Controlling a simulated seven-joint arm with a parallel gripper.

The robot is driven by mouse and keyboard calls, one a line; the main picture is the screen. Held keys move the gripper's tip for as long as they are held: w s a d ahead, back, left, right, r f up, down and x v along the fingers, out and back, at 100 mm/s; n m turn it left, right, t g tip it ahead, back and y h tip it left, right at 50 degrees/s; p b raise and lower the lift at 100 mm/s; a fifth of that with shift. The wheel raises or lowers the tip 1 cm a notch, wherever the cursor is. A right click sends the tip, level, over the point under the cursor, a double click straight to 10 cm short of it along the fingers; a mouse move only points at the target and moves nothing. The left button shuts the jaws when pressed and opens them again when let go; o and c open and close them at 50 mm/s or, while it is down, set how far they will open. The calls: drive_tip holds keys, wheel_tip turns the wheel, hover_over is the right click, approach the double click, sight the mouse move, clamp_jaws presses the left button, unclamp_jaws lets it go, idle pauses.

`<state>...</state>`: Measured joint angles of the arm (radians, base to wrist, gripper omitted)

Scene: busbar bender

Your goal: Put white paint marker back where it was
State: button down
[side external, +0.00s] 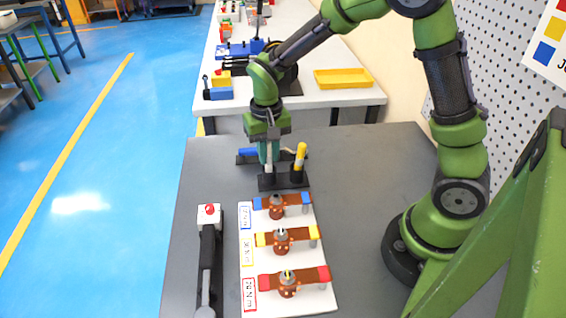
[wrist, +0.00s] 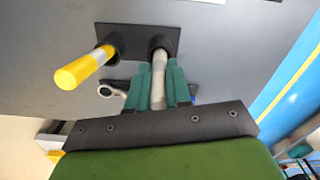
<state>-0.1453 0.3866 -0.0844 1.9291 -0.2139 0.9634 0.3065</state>
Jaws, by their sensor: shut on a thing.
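The white paint marker (wrist: 159,85) stands between the two green fingers of my gripper (wrist: 158,88) in the wrist view. My gripper is shut on it. The marker's far end is at the right-hand round socket of a black holder (wrist: 133,30); I cannot tell how deep it sits. In the side view my gripper (side external: 269,160) is over the left part of the holder (side external: 283,184), and the white marker (side external: 268,170) shows below the fingers. The yellow marker (side external: 299,160) stands in the other socket, beside my gripper.
A blue-handled tool (side external: 248,152) lies behind the holder, with a ring end (wrist: 105,91) in the wrist view. A white board (side external: 250,225) with several busbars lies in front. A torque wrench (side external: 207,255) lies at left. The table's right side is clear.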

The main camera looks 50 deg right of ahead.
drive_tip(key=shift+f, duration=0.25)
drive_tip(key=c, duration=1.1)
unclamp_jaws()
drive_tip(key=shift+o, duration=0.2)
drive_tip(key=shift+r, duration=0.1)
wheel_tip(320, 180, up, 12)
drive_tip(key=shift+f, duration=0.1)
drive_tip(key=shift+s+r, duration=0.15)
drive_tip(key=shift+r, duration=0.55)
drive_tip(key=s+r+n+t+y, duration=0.1)
drive_tip(key=s+r+t, duration=0.1)
drive_tip(key=s, duration=0.5)
drive_tip(key=s+r+n+t+y, duration=0.1)
drive_tip(key=s+r+t, duration=0.1)
drive_tip(key=s+t, duration=0.3)
drive_tip(key=s, duration=0.3)
drive_tip(key=shift+a, duration=0.2)
